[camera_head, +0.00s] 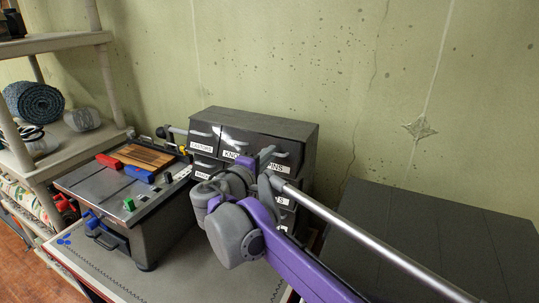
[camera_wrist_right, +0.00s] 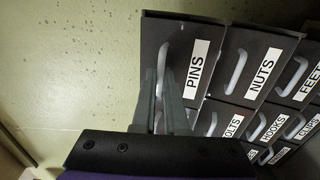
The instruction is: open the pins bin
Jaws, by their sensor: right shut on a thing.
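The pins bin (camera_head: 291,165) is the right-hand bin in the top row of a dark drawer cabinet (camera_head: 265,123). Its white PINS label shows in both views. The right wrist view shows its dark front (camera_wrist_right: 203,30) and pale handle. My right gripper (camera_head: 266,156) is at this front, with its fingers (camera_wrist_right: 165,88) shut on the handle, part of which they hide. The bin's front looks about level with its neighbours; I cannot tell if there is a small gap. My left gripper is not in view.
The nuts bin (camera_wrist_right: 238,75) and several other labelled bins adjoin it. A workbench unit (camera_head: 100,183) with red, blue and green blocks stands left of the cabinet. A dark flat top (camera_head: 430,245) lies at the right. Shelves (camera_head: 60,42) stand at the far left.

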